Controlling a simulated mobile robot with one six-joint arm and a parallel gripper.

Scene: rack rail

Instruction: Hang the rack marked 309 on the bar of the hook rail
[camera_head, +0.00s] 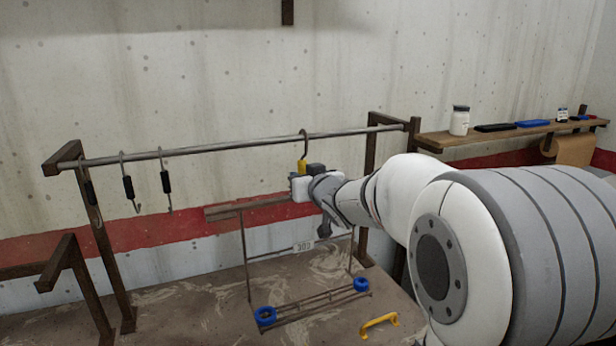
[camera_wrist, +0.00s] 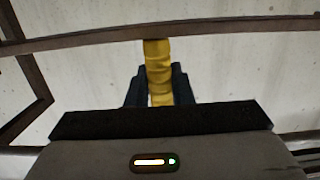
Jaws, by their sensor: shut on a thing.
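My gripper (camera_head: 303,174) is shut on the rack's yellow grip (camera_head: 302,166), which also shows between the dark fingers in the wrist view (camera_wrist: 158,72). The dark hook (camera_head: 303,146) above the grip reaches the rail's metal bar (camera_head: 235,145), its curve at bar height. I cannot tell whether it bears on the bar. My wrist hides part of the beam.
Several black-sleeved hooks (camera_head: 165,183) hang at the bar's left. Wooden posts (camera_head: 98,225) carry the bar. A shelf (camera_head: 435,138) with a white jar (camera_head: 459,121) is at right. A yellow handle (camera_head: 379,324) lies on the worktop (camera_head: 190,310) below the rack's blue rings (camera_head: 265,316).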

